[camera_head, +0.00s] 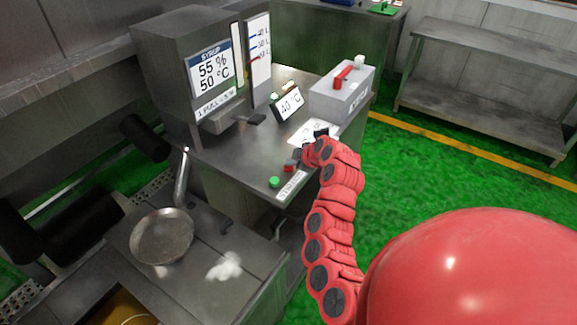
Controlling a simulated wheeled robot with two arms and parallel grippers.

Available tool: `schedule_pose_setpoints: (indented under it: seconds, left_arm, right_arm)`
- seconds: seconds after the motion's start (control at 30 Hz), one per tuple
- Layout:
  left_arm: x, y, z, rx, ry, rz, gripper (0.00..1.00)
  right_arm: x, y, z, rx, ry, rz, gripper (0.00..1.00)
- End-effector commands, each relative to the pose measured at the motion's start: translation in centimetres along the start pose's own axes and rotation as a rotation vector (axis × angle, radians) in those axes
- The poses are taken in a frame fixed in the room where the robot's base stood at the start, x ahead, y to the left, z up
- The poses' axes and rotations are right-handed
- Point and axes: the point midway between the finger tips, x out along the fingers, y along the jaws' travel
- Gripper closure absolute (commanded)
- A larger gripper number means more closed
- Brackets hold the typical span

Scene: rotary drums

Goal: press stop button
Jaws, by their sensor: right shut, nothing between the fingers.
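A small red button (289,169) sits near the front edge of the steel counter (240,160), beside a green button (274,182). A label strip (291,186) runs along the edge by them. My right arm reaches in from the lower right, and its gripper (294,160) is shut and empty. The gripper is right at the red button and partly covers the area behind it. I cannot tell whether it touches the button. My left gripper is out of view.
A syrup machine (170,75) stands at the counter's back left. A grey box with a red lever (342,92) and a 40 °C sign (288,104) stand further right. A pan (162,236) lies on the lower left surface. Green floor (430,175) is open at right.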

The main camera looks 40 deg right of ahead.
Motion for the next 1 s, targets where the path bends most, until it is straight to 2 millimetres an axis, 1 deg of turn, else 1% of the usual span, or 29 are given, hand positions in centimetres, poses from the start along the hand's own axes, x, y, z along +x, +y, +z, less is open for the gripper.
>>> schedule_pose_setpoints:
  seconds: [0.17, 0.5, 1.0]
  left_arm:
    - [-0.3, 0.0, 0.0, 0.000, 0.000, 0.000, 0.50]
    - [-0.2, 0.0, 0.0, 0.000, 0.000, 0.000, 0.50]
    - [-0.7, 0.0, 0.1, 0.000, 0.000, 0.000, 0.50]
  right_arm:
    - [0.2, -0.2, 0.1, 0.000, -0.001, -0.002, 1.00]
    - [0.1, -0.1, 0.1, 0.000, -0.002, -0.002, 1.00]
    - [-1.3, 0.9, -0.8, 0.000, -0.002, -0.001, 1.00]
